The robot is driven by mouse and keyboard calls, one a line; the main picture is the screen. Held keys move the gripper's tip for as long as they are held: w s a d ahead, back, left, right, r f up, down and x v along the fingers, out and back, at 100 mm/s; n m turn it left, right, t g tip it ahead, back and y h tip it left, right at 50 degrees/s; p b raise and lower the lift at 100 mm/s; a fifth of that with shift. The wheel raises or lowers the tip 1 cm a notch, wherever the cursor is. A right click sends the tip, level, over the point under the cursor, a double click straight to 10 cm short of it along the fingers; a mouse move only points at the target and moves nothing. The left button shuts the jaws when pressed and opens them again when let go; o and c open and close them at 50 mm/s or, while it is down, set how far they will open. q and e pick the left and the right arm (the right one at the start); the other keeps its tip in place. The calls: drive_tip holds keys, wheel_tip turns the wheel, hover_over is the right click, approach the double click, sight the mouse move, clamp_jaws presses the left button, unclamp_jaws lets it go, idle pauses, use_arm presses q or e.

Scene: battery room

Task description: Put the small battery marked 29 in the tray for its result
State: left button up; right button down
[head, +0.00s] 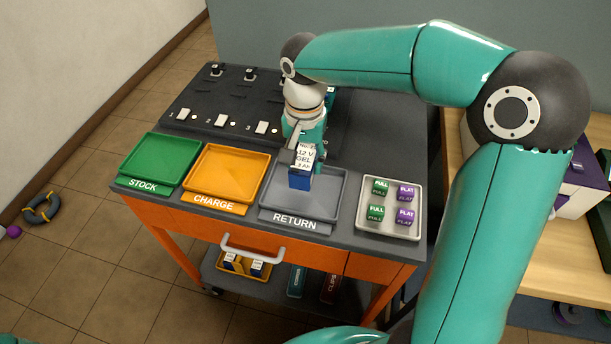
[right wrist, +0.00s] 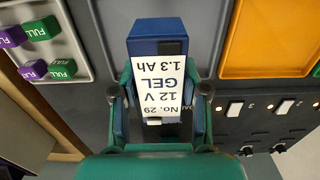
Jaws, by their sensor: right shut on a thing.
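The small blue battery (head: 300,178) has a white label; in the right wrist view the battery (right wrist: 157,85) reads No. 29, 12 V, GEL, 1.3 Ah. My right gripper (head: 304,142) is shut on it, one finger on each side. The battery is upright in front of the grey RETURN tray's back part in the head view; I cannot tell if it touches the tray floor. The RETURN tray (head: 325,206) is otherwise empty. The orange CHARGE tray (head: 228,176) and green STOCK tray (head: 160,160) are empty. My left gripper is not in view.
A pale tray (head: 391,230) with green FULL and purple FLAT blocks stands right of RETURN. A black panel (head: 190,115) with numbered switches lies behind the trays. A yellow bin (head: 240,265) with small batteries is on the lower shelf. A wooden bench (head: 545,255) stands at right.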

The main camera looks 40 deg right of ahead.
sight(304, 156)
drive_tip(key=shift+f, duration=2.8)
drive_tip(key=shift+f, duration=0.1)
drive_tip(key=c, duration=0.6)
unclamp_jaws()
drive_tip(key=shift+r, duration=0.2)
wheel_tip(304, 156, up, 12)
drive_tip(key=shift+f+p, duration=0.1)
drive_tip(key=shift+p, duration=0.2)
